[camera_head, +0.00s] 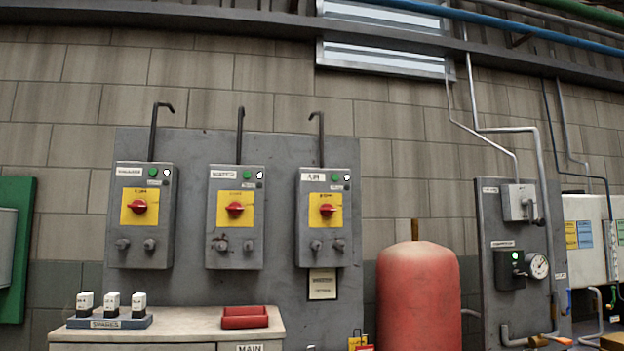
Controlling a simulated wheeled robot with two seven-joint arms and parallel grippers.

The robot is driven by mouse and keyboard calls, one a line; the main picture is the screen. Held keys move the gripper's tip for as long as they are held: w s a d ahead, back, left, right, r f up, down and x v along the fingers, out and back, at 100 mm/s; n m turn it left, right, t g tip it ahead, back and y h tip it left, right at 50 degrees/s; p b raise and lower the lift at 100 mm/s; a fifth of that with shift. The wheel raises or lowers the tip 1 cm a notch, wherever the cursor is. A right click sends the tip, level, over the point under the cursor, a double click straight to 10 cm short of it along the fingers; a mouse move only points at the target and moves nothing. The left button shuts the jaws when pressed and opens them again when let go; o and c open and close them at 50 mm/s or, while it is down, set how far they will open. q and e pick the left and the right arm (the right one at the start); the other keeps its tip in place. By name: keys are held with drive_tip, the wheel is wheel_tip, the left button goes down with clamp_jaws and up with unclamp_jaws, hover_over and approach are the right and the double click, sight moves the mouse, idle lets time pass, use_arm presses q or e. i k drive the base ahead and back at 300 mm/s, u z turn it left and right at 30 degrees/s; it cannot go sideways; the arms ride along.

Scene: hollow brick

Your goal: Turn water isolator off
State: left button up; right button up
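Three grey isolator boxes hang side by side on a dark grey panel. The middle box is the water isolator (236,259); its small blurred label seems to read WATER. It has a red rotary knob (235,209) on a yellow plate (236,222), and the knob's handle looks roughly horizontal. A green light (246,175) shows at its top right, and two grey fittings sit low on its front. Neither of my grippers is in view.
Similar boxes flank it: the left isolator (140,258) and the right isolator (322,257), labelled AIR. Below stands a cabinet (150,335) with a red tray (245,317) and a rack of spares (110,322). A red tank (418,300) stands at right.

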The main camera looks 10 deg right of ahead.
sight(235, 208)
drive_tip(key=z, duration=0.2)
drive_tip(key=k, duration=0.9)
drive_tip(key=u, duration=1.8)
drive_tip(key=i, duration=2.8)
drive_tip(key=z, duration=0.7)
